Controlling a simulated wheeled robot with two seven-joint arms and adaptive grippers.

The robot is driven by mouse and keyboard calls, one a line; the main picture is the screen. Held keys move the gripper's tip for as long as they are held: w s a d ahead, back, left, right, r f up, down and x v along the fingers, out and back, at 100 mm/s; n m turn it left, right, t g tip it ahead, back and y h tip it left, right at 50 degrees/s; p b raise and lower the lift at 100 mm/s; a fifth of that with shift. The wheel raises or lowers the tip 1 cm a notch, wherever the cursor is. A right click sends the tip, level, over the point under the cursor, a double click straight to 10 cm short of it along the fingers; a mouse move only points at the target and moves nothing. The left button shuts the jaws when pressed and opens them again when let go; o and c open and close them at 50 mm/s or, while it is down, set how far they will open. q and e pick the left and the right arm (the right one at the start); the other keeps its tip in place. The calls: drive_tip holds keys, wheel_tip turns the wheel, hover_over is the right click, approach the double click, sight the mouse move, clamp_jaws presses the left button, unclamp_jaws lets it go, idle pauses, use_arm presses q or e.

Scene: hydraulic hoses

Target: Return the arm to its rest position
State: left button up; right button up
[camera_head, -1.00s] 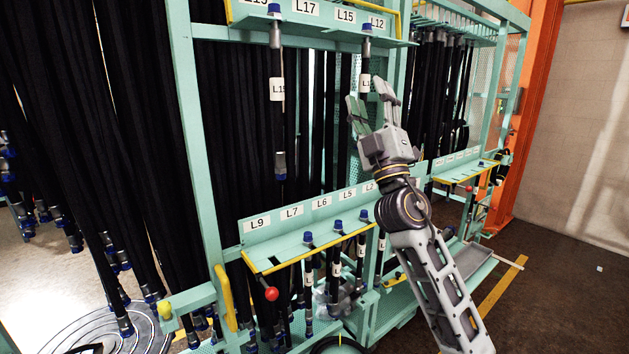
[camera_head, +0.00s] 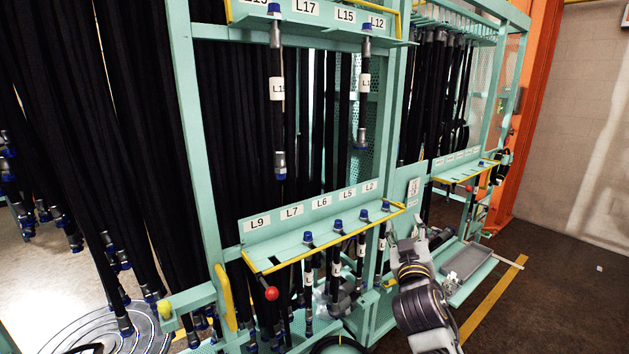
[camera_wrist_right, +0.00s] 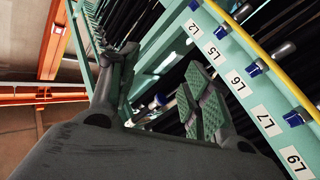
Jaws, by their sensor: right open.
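My right gripper (camera_head: 418,240) is low at the right of the lower labelled shelf, in front of the rack. Its two fingers are spread apart with nothing between them. The right wrist view shows the open fingers (camera_wrist_right: 160,95) with green pads, beside the shelf labels. My right arm comes up from the bottom edge of the head view. My left gripper does not show.
The green rack (camera_head: 205,150) holds many black hoses. Two short labelled hoses (camera_head: 277,110) hang from the upper shelf. The lower shelf (camera_head: 290,245) holds several blue-capped hoses, near my right gripper. A grey tray (camera_head: 468,262) lies right of it. Open floor is at right.

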drive_tip(key=s+d+f+m+g+y, duration=0.1)
drive_tip(key=s+f+g, duration=0.4)
drive_tip(key=f, duration=0.6)
drive_tip(key=s+d+f+g+y, duration=0.1)
drive_tip(key=s+f+g, duration=0.2)
drive_tip(key=s+f, duration=0.55)
drive_tip(key=s+a+f+g+y, duration=0.2)
drive_tip(key=s+f+g, duration=0.5)
drive_tip(key=s+f, duration=0.95)
drive_tip(key=s+f+g+b, duration=0.1)
drive_tip(key=s+f, duration=0.1)
drive_tip(key=f, duration=1.4)
drive_tip(key=s+f+b, duration=0.1)
drive_tip(key=s+f, duration=0.1)
drive_tip(key=f, duration=1.5)
drive_tip(key=s+d+f+g+b, duration=0.1)
drive_tip(key=s+d+f, duration=0.1)
drive_tip(key=s+f, duration=0.9)
drive_tip(key=s+d+f+b, duration=0.1)
drive_tip(key=s+f, duration=1)
drive_tip(key=shift+s+d+f+n+g, duration=0.15)
drive_tip(key=shift+d+n+g, duration=0.2)
drive_tip(key=shift+n+g, duration=0.05)
